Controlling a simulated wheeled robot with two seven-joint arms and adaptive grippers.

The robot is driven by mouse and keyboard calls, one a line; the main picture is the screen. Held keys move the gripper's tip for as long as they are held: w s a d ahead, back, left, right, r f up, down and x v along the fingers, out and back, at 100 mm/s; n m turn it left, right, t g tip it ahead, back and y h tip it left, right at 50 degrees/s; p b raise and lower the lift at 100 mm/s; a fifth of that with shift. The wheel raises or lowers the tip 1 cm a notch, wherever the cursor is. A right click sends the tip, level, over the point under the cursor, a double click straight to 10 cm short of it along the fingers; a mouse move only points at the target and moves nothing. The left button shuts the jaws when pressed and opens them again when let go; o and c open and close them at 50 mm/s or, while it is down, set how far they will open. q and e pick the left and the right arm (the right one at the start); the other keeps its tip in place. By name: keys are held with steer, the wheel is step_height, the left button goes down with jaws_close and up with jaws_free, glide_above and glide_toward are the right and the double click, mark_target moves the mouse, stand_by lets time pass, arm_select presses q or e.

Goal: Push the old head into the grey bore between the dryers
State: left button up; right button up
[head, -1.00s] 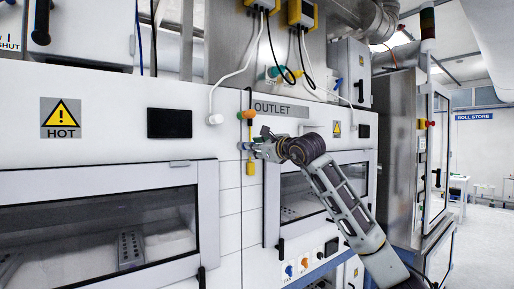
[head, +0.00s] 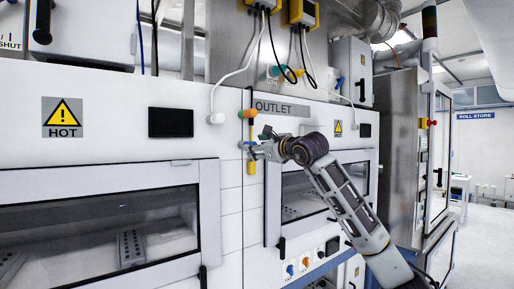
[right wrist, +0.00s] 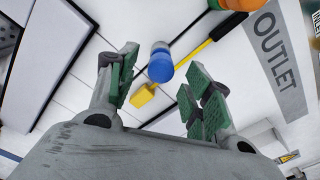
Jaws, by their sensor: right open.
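A short plug with a blue end and a pale body (right wrist: 160,65) stands out from the white panel between the two dryers. It shows small and partly hidden in the head view (head: 243,145). I cannot tell for certain that it is the old head. My right gripper (right wrist: 158,82) is open, its green-padded fingers on either side of the line to the blue end. It looks empty, and I see no clear contact. The gripper also shows in the head view (head: 256,150). The grey bore cannot be made out. My left gripper is not in view.
An orange fitting (head: 247,113) and a white one (head: 215,118) sit above. A yellow-and-black rod with a yellow block (right wrist: 143,96) hangs close beside the plug. Dryer windows flank the panel, the left one (head: 110,215) large. The OUTLET sign (head: 283,108) is at upper right.

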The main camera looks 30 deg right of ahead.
steer(key=s, duration=1.1)
steer(key=shift+d, duration=0.45)
stand_by(0.7)
